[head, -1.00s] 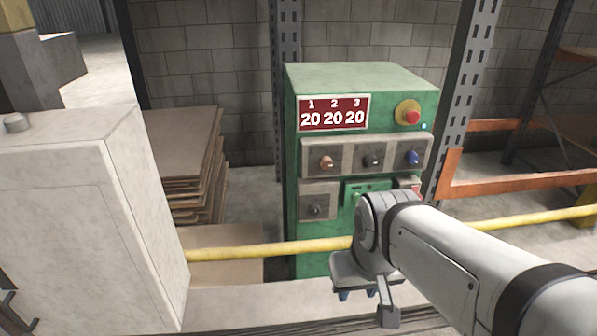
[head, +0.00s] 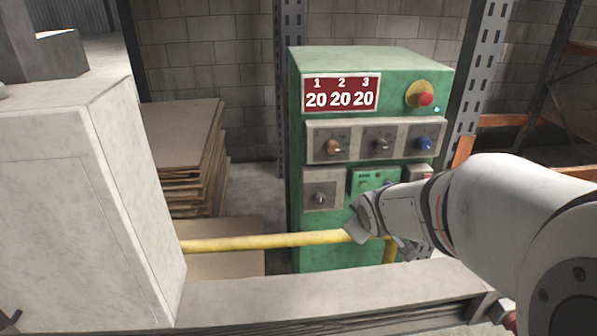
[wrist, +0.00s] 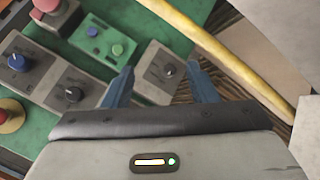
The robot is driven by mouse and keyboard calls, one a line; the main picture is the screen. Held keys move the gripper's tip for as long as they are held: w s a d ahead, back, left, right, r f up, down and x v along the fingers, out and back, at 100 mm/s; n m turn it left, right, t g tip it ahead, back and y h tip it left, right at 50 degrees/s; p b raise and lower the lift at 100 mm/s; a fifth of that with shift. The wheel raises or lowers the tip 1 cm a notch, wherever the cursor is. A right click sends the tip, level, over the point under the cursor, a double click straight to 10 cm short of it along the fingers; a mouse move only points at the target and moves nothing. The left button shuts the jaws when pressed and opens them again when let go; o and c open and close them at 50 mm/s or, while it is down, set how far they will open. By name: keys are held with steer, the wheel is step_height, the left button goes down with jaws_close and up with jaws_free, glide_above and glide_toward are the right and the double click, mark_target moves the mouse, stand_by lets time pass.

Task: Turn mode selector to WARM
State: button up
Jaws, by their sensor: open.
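The green control cabinet (head: 400,66) stands beyond the yellow rail. Its upper row has a copper knob (head: 333,147), a dark knob (head: 381,145) and a blue knob (head: 424,144). A separate grey plate at lower left carries one dark knob (head: 321,199). I cannot read the labels, so which knob is the mode selector, or its setting, is unclear. My gripper (wrist: 161,66) is open and empty. In the wrist view its blue fingers straddle the view of the lower-left knob (wrist: 168,71), apparently short of it. The head view hides the fingertips.
A yellow rail (head: 262,242) crosses before the cabinet. A green button plate (head: 363,180) is partly behind my arm. A pale box (head: 65,190) stands left.

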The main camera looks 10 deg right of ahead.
steer(key=w+f+n+t+y+b, duration=0.2)
steer(key=w+f+n+t+b, duration=0.25)
steer(key=w+f+n, duration=0.35)
steer(key=n+t+y+b, duration=0.3)
steer(key=n+y+b, duration=0.2)
steer(key=n+y, duration=0.15)
glide_toward(322, 202)
steer(key=w, duration=0.1)
steer(key=shift+n, duration=0.45)
steer(key=x, duration=0.8)
steer(key=shift+s+a, duration=0.15)
steer(key=c, duration=1)
steer(key=shift+f+b, duration=0.15)
steer(key=shift+b, duration=0.2)
